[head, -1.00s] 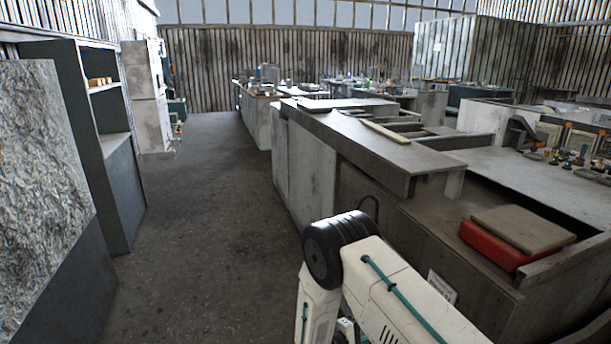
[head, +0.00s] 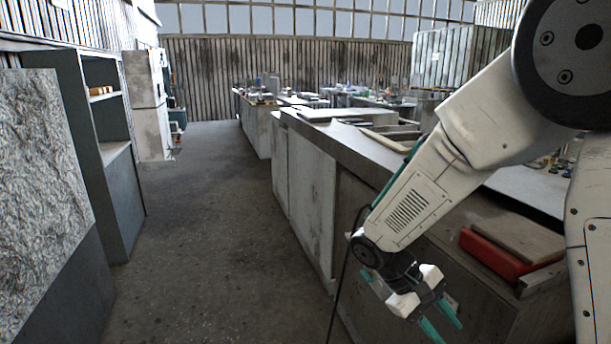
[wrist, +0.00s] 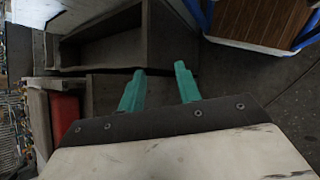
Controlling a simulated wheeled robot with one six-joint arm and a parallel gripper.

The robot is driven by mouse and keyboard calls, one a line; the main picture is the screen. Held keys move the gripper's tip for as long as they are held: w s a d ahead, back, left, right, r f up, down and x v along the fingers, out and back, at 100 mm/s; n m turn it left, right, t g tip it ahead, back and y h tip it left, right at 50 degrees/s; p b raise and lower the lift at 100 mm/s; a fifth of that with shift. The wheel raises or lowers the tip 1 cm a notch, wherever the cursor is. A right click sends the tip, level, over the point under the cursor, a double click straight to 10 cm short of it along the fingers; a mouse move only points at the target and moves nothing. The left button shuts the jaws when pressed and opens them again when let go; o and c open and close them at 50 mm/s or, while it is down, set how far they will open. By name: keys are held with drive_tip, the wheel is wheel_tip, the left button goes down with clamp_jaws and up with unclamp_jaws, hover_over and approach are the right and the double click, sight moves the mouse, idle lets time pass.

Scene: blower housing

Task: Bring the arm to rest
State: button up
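My gripper (head: 437,331) hangs at the end of my white arm in the head view, low over the aisle beside the long workbench. Its two green fingers point down and to the right. In the wrist view the green fingers (wrist: 158,82) stand apart with nothing between them. The gripper is open and empty, and appears clear of the bench front.
The long workbench (head: 308,185) runs along the right. A red case (head: 493,255) with a board on it lies on its near part. A grey shelf unit (head: 122,200) and a rough panel (head: 42,165) stand left. The aisle floor (head: 200,230) is clear.

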drive_tip(key=s+r+m+t+y, duration=0.4)
drive_tip(key=s+r+t+y, duration=0.2)
drive_tip(key=s+r, duration=0.9)
drive_tip(key=shift+s+d+r+y, duration=0.3)
drive_tip(key=shift+s+y, duration=0.6)
drive_tip(key=shift+s, duration=0.2)
